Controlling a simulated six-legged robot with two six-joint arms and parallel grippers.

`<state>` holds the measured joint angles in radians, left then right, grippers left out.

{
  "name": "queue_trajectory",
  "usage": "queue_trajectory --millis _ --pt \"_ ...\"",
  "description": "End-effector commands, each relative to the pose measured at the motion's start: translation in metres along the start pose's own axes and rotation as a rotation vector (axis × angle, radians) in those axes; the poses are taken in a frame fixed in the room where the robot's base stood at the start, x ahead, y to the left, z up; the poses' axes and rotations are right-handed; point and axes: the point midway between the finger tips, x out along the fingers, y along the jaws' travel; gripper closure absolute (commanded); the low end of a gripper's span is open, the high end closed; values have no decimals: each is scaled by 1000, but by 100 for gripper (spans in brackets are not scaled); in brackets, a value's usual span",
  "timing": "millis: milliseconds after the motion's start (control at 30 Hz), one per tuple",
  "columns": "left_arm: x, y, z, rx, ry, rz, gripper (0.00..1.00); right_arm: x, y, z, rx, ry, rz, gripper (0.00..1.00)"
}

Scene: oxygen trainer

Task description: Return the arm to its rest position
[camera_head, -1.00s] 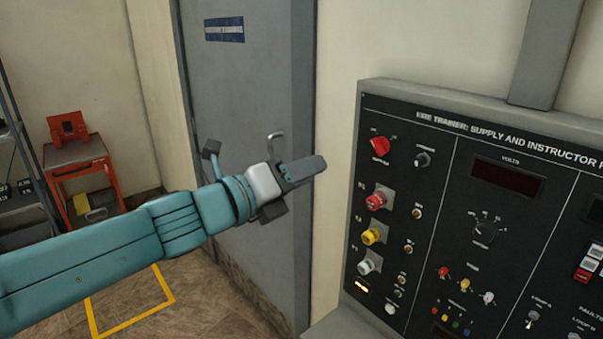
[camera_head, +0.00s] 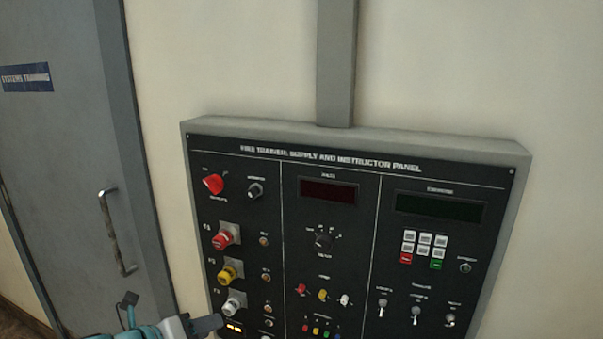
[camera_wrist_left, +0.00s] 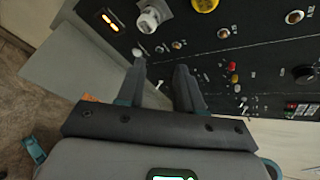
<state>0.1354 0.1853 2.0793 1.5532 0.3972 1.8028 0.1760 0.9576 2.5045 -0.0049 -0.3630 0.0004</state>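My left gripper (camera_head: 212,324) shows at the bottom edge of the head view, in front of the lower left corner of the instructor panel (camera_head: 290,240). In the left wrist view its two fingers (camera_wrist_left: 160,66) stand apart with nothing between them. They point toward the panel face (camera_wrist_left: 230,55), near a white knob (camera_wrist_left: 152,17) and a small white button. I cannot tell whether a fingertip touches the panel. Most of my left arm is below the head view. My right gripper is in neither view.
The panel hangs on a cream wall (camera_head: 250,60) and carries a red rotary switch (camera_head: 213,184), coloured knobs, a keypad and toggle switches. A grey door (camera_head: 60,150) with a handle (camera_head: 115,232) is at the left. The wall above the panel is clear apart from a grey duct (camera_head: 337,60).

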Motion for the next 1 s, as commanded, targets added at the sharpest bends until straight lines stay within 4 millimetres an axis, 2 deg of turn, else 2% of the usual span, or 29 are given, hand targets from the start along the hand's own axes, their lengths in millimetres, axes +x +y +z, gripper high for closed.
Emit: queue_trajectory --millis 33,100,167,233,367,400,467,500,533,600,733,833,967,1000 --pt "19 22 -35 39 98 40 64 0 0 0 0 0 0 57" --pt "36 51 -84 137 234 87 64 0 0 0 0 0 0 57" --pt "46 75 -128 247 359 114 64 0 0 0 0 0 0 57" --pt "50 103 -180 406 513 120 64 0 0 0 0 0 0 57" --pt "39 149 -280 799 815 26 64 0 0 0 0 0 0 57" --pt "30 162 -310 957 908 -46 64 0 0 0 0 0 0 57" --pt "14 179 -356 1245 1033 -217 64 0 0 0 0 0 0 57" --pt "3 187 -383 1467 1087 -372 64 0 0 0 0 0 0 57" --pt "-3 191 -397 1633 1099 -492 64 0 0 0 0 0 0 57" --pt "-10 194 -415 1998 1051 -749 64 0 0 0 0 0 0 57" --pt "-2 189 -410 2527 847 -1025 64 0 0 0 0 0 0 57" --pt "7 188 -403 2744 749 -1108 64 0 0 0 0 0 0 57" --pt "9 188 -401 2829 717 -1153 64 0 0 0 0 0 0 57" --pt "9 188 -401 -2828 -712 1157 64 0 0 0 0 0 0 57"
